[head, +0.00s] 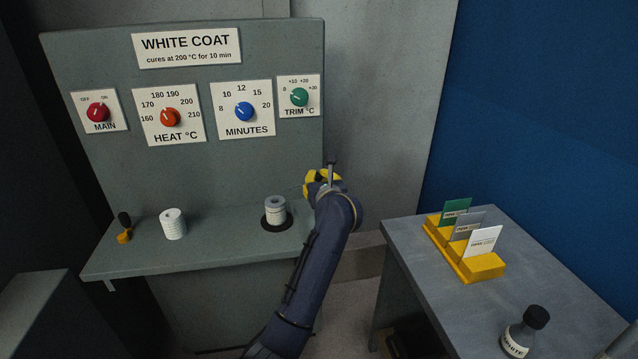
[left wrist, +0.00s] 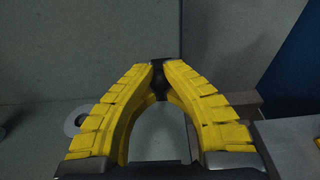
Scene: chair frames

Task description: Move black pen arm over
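A dark upright piece with a short crossbar, which looks like the black pen arm (head: 331,168), stands at the right end of the grey panel's shelf. My left gripper (head: 322,184) has its yellow fingers at this piece, and they cover its lower part. In the left wrist view the fingers (left wrist: 158,78) come together at the tips around a dark piece. A grey roll (head: 275,208) stands on a black disc just left of the gripper, apart from it. It also shows as a pale ring in the left wrist view (left wrist: 75,121). My right gripper is not in view.
A white roll (head: 173,224) and a black-handled piece on a yellow base (head: 124,228) stand farther left on the shelf (head: 205,255). Dials sit above. The right table (head: 548,272) holds a yellow card rack (head: 484,266) and a black-capped bottle (head: 524,332).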

